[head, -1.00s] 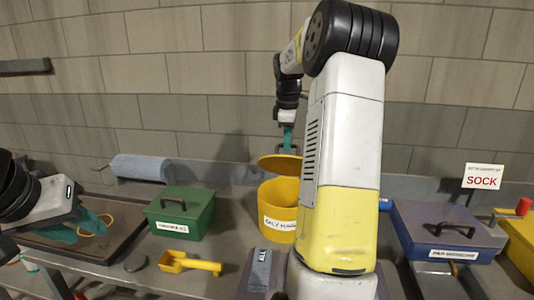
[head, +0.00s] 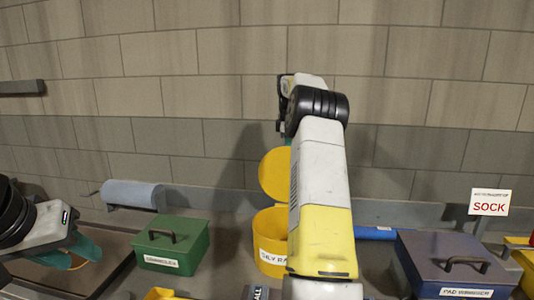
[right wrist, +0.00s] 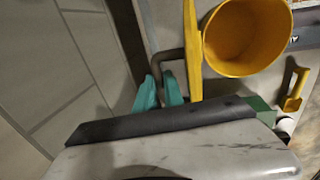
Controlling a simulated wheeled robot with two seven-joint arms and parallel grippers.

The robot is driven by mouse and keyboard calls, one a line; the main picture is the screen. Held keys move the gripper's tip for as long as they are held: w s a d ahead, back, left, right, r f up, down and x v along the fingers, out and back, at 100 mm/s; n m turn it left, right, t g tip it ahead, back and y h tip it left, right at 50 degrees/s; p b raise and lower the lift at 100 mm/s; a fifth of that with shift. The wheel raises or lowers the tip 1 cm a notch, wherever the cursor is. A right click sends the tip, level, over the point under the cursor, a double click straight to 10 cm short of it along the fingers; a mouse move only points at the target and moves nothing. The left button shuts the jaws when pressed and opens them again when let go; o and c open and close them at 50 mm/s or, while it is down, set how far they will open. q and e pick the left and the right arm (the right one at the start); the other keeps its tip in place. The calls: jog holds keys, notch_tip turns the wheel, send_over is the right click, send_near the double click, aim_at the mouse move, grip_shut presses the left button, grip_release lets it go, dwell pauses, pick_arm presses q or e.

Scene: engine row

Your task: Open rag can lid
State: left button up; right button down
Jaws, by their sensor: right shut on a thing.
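The yellow rag can (head: 268,243) stands on the bench, its label partly hidden by my right arm. Its yellow lid (head: 275,173) is raised steeply at the back of the can. In the right wrist view the lid (right wrist: 193,50) shows edge-on beside the open, empty-looking can (right wrist: 246,38). My right gripper (right wrist: 160,92) has its teal fingers shut on the lid's dark bent handle (right wrist: 168,58). In the head view that gripper is mostly hidden behind my arm. My left gripper (head: 70,252) is at the far left, its teal fingers apart, away from the can.
A green box (head: 172,246) stands left of the can, with a blue-grey roll (head: 130,193) behind it. A blue-grey box (head: 455,266) with a handle and a SOCK sign (head: 489,202) are at the right. A yellow scoop (head: 165,294) lies in front. The wall is close behind.

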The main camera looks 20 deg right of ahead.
jog(key=shift+w+d+f, duration=0.15)
jog(key=shift+w+d, duration=0.45)
jog(key=shift+w, duration=0.2)
jog(key=c, duration=1.5)
grip_release()
jog(key=shift+o, duration=0.2)
jog(key=r, duration=0.4)
jog(key=s+r, duration=0.1)
jog(key=r, duration=0.2)
jog(key=shift+s+a+r, duration=0.1)
jog(key=shift+a, duration=0.3)
jog(key=shift+r, duration=0.2)
